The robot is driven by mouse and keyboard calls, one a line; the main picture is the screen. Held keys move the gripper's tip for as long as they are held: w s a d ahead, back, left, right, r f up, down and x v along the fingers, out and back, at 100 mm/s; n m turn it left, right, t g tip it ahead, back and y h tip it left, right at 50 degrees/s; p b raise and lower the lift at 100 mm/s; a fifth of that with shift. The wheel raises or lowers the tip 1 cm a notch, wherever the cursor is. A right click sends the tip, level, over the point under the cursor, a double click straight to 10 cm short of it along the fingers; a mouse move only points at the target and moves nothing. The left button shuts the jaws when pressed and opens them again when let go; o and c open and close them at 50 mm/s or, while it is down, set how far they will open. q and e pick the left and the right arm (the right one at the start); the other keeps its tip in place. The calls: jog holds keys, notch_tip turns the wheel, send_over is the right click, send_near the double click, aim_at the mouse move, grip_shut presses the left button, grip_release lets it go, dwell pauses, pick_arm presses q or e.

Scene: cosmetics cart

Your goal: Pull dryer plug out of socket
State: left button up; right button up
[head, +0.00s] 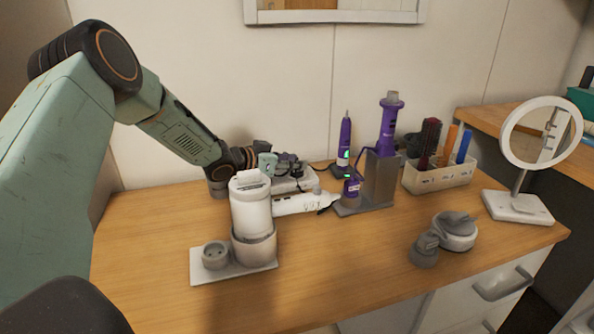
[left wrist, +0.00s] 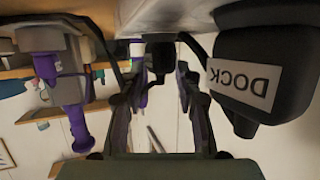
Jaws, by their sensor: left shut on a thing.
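My left gripper (head: 283,165) reaches in from the left, low over a white power strip (head: 296,185) near the wall. It is shut on a small dark plug, seemingly the dryer plug, at the strip. In the left wrist view the fingers (left wrist: 163,92) point toward the strip; they and dark cords hide much of the plug. I cannot tell whether its pins are still in the socket. The purple dryer (head: 389,125) stands upright in a grey metal holder (head: 380,182), right of the gripper. My right gripper is not in view.
A black adapter marked DOCK (left wrist: 262,70) sits close beside the fingers. A white canister (head: 250,205) stands in front of the strip. A brush bin (head: 438,178) and mirror (head: 541,135) stand right.

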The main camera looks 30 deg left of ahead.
pick_arm(q)
grip_shut()
jog(key=shift+w+r, duration=0.1)
